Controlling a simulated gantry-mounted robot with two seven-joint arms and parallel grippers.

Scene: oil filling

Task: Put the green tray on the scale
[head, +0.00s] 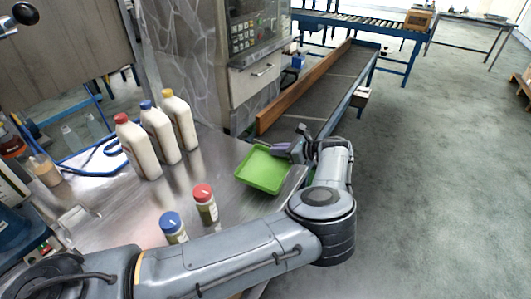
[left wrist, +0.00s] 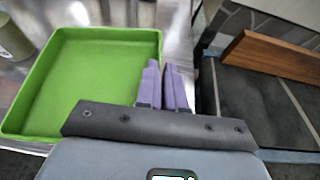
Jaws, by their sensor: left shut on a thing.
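The green tray (head: 262,169) is a shallow, empty rectangular tray at the right end of the metal table. My left gripper (head: 284,149) is shut on the tray's right rim. In the left wrist view the tray (left wrist: 85,85) fills the left side, and the purple fingers of my left gripper (left wrist: 166,84) close around its right wall. I cannot tell whether the tray rests on the table or is slightly raised. I cannot pick out the scale with certainty. My right gripper is not in view.
Red-capped (head: 205,204) and blue-capped (head: 172,226) small bottles stand on the metal table (head: 225,160) near my left arm. Taller white bottles (head: 138,146) stand farther back. A conveyor with a wooden side rail (head: 303,88) lies beyond the tray. The table between the bottles and tray is clear.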

